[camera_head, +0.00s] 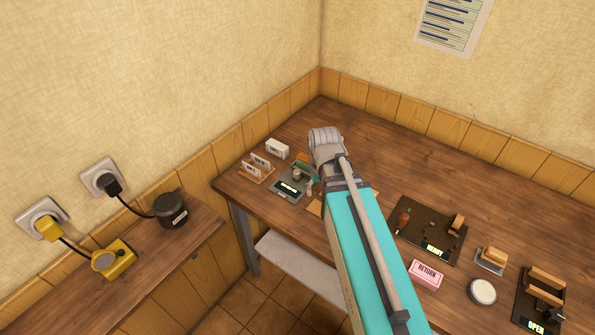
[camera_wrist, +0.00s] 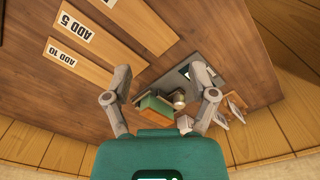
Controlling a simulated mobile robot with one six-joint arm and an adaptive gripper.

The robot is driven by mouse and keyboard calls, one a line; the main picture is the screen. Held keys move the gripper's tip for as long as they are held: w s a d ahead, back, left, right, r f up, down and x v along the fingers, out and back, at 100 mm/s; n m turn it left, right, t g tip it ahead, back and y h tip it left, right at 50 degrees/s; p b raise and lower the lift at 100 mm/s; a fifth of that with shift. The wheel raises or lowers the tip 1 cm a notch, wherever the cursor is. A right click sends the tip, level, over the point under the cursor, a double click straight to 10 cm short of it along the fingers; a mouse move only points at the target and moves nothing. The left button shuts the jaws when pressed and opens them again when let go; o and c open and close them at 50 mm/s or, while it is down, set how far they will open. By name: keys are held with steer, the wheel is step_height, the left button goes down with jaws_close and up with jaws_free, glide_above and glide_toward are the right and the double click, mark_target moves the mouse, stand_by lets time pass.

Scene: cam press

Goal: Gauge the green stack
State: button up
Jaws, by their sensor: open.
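A green block (camera_wrist: 154,110), likely the green stack, shows between my fingers in the wrist view. It sits by a small metal cylinder (camera_wrist: 180,98) on a dark grey gauge plate (camera_wrist: 172,80). In the head view the gauge (camera_head: 284,193) with its lit display lies at the table's left end. My gripper (camera_wrist: 162,72) is open, with its fingers spread to either side of the block and nothing visibly gripped. I cannot tell its height above the block. In the head view my arm hides part of this area.
Boards marked ADD 5 (camera_wrist: 120,24) and ADD 10 (camera_wrist: 87,68) lie beside the gauge. Standing cards (camera_head: 256,168) and a white box (camera_head: 277,148) are close to it. A dark tray (camera_head: 425,239), pink RETURN block (camera_head: 427,274) and white round dish (camera_head: 482,292) lie right.

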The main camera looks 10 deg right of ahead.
mark_target(297, 171)
steer(key=w+a+r+n+p, duration=0.1)
steer(key=w+a+r+p, duration=0.1)
steer(key=w, duration=0.6)
steer(key=w+a+r+n+p, duration=0.1)
steer(key=w+a+r+n, duration=0.1)
steer(key=w, duration=0.6)
steer(key=shift+w+a+r+p, duration=0.15)
steer(key=shift+w+a+p, duration=0.15)
steer(key=shift+p, duration=0.1)
step_height(297, 171, down, 14)
steer(key=b, duration=1.3)
steer(key=shift+d+r+b, duration=0.1)
steer(key=shift+d+b, duration=0.05)
steer(key=shift+b, duration=0.25)
jaws_close()
